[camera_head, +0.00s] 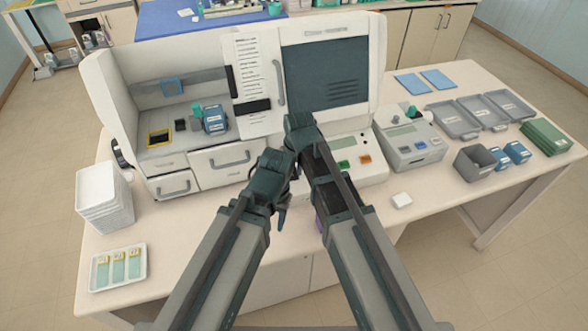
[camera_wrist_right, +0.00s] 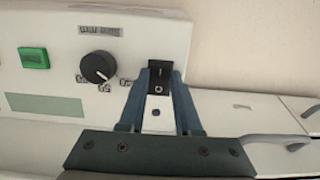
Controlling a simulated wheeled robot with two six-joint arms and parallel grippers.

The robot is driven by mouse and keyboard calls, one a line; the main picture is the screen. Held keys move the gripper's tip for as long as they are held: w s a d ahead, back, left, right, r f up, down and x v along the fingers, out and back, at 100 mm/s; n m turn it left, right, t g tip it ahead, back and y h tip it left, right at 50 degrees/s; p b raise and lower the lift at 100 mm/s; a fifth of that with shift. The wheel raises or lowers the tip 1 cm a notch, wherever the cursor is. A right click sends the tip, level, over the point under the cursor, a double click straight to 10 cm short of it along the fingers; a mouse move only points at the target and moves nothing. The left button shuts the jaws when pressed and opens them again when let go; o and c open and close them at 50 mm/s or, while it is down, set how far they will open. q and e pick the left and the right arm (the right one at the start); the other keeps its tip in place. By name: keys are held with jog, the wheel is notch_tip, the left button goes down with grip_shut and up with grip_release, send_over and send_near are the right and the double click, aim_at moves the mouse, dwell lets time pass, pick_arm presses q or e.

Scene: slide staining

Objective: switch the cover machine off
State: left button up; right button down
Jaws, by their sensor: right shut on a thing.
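The cover machine is the white unit with the dark window (camera_head: 326,74); its sloped front panel (camera_head: 372,170) is partly hidden by my right arm. The right wrist view shows a black rocker switch (camera_wrist_right: 160,78) marked with a line and a circle on a white panel. My right gripper (camera_wrist_right: 160,92) has its two blue fingers on either side of this switch and is shut on it. Which way the rocker is tipped is hard to tell. In the head view my right gripper (camera_head: 300,128) is at the panel. My left gripper (camera_head: 281,216) hangs beside it, its jaws unclear.
A black knob (camera_wrist_right: 97,67) and a green button (camera_wrist_right: 33,58) sit beside the switch. A smaller grey device (camera_head: 412,146) stands to the right. A slide tray (camera_head: 118,286) lies at the front left. A small white block (camera_head: 401,200) lies on the bench.

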dwell(0.4)
jog(key=c, duration=0.6)
grip_release()
jog(key=shift+w, duration=0.1)
jog(key=shift+r, duration=0.15)
notch_tip(320, 180, up, 14)
jog(key=s+p, duration=0.1)
jog(key=p, duration=1.2)
jog(key=shift+s+d+f+p, duration=0.25)
jog(key=shift+s+d+p, duration=0.05)
jog(key=shift+s+p, duration=0.1)
jog(key=shift+f, duration=0.1)
